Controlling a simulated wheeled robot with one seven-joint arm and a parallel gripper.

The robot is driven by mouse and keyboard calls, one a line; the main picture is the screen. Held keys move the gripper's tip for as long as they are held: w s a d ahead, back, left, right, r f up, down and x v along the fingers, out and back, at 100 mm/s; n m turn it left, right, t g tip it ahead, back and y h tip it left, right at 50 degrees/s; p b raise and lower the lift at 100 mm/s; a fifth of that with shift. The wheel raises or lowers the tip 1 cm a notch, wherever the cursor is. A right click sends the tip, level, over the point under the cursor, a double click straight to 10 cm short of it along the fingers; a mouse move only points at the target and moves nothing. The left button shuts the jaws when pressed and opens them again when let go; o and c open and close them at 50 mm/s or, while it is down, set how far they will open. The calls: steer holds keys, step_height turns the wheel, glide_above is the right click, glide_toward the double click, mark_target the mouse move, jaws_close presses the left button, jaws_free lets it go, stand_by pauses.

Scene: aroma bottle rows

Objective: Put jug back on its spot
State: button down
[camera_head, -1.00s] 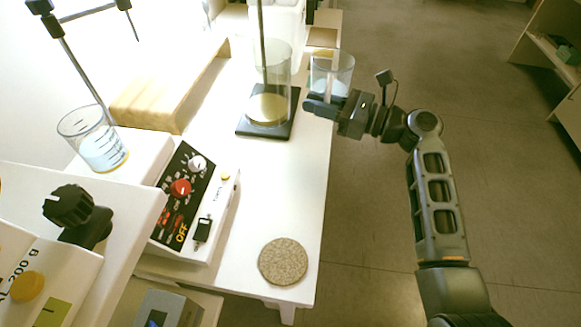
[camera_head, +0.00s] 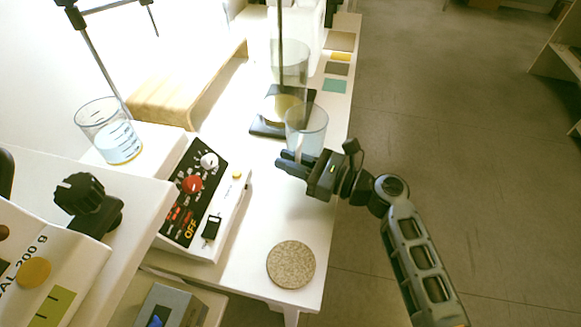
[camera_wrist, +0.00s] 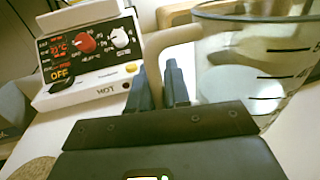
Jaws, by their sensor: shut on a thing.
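A clear jug (camera_head: 306,130) is in my gripper (camera_head: 288,165), above the white table in the head view. In the wrist view the jug (camera_wrist: 258,75) fills the right side, with dark volume marks and a pale handle (camera_wrist: 172,38) reaching between the fingers. My gripper (camera_wrist: 162,88) is shut on that handle, and the jug looks about upright. A round speckled cork mat (camera_head: 291,264) lies bare near the table's front right corner, nearer the camera than the jug. Its edge also shows at lower left in the wrist view (camera_wrist: 35,169).
A control box (camera_head: 205,195) with knobs stands left of the mat. A beaker of bluish liquid (camera_head: 122,150) is at the left. Behind the jug are a black stand base (camera_head: 262,130) and a glass cylinder (camera_head: 289,65). The table between jug and mat is clear.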

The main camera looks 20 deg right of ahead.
steer(key=shift+f, duration=1.1)
steer(key=shift+f, duration=0.2)
steer(key=c, duration=1.1)
jaws_free()
steer(key=shift+r, duration=0.1)
steer(key=shift+r, duration=0.2)
steer(key=v, duration=1.2)
steer(key=shift+f, duration=0.15)
